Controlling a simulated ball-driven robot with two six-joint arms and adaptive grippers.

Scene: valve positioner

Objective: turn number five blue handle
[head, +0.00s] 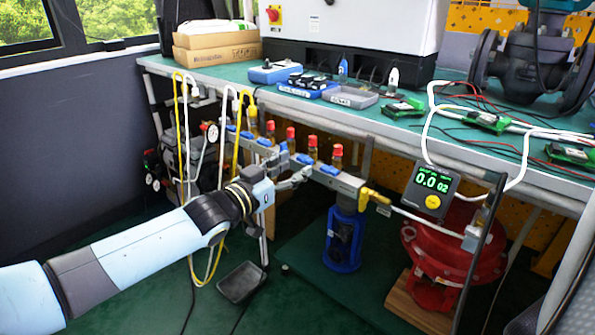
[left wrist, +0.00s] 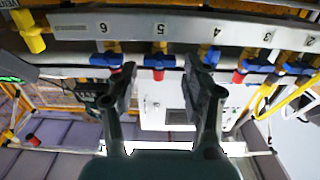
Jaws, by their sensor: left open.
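The number five blue handle (left wrist: 153,61) sits under the label "5" on the grey manifold bar (left wrist: 130,27) in the left wrist view, with a red cap just below it. In the head view it appears to be the second blue handle from the right (head: 305,159). My left gripper (left wrist: 160,74) is open, with one dark fingertip on each side of this handle in the picture. I cannot tell whether they touch it. In the head view my left gripper (head: 290,174) is close in front of the manifold. My right gripper is not in view.
The number six handle (left wrist: 105,60) and number four handle (left wrist: 209,54) flank it closely. Yellow and white hoses (head: 182,130) hang at the left. A blue filter (head: 343,240), a digital gauge (head: 432,190) and a red actuator (head: 455,250) stand right. The green bench (head: 410,125) overhangs behind.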

